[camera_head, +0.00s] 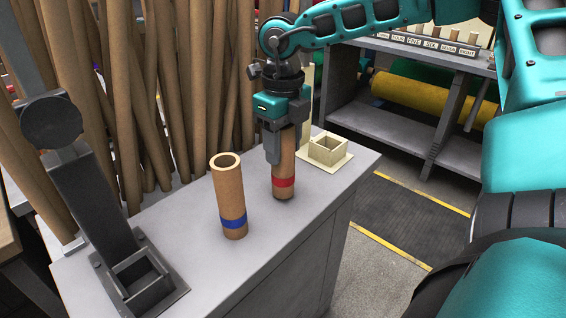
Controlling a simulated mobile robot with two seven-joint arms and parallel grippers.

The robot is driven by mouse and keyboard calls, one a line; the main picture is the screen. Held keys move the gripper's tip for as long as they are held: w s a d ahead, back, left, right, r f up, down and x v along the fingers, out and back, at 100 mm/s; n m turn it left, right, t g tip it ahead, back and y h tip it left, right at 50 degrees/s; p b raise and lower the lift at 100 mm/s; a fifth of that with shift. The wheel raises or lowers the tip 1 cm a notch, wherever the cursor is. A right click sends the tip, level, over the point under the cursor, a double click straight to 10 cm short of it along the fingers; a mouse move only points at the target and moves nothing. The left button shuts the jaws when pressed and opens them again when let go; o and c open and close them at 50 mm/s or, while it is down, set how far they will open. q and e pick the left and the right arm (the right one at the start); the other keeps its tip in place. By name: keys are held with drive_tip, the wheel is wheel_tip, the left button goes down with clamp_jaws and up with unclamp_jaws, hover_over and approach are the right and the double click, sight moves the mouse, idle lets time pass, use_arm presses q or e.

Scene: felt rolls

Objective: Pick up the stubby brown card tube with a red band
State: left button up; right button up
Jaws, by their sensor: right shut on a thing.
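The brown card tube with a red band (284,183) stands upright on the grey cabinet top. My right gripper (274,150) comes down over it from above and is shut on its upper part, which the gripper partly hides. The tube's lower end appears to be at the cabinet top; I cannot tell whether it is touching. A second brown card tube with a blue band (229,195) stands upright to its left, apart from the gripper. My left gripper is not in view.
A cream square holder (327,150) stands just right of the red-banded tube. A dark metal stand with a square socket (140,280) is at the left front of the grey cabinet top (275,235). Long brown tubes (150,90) lean behind. A shelf with a yellow roll (425,98) is at right.

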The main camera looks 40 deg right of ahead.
drive_tip(key=shift+r, duration=0.55)
drive_tip(key=shift+r, duration=0.1)
drive_tip(key=shift+r+p, duration=0.15)
drive_tip(key=shift+p, duration=0.15)
drive_tip(key=shift+r+p, duration=1.15)
drive_tip(key=shift+r, duration=1.1)
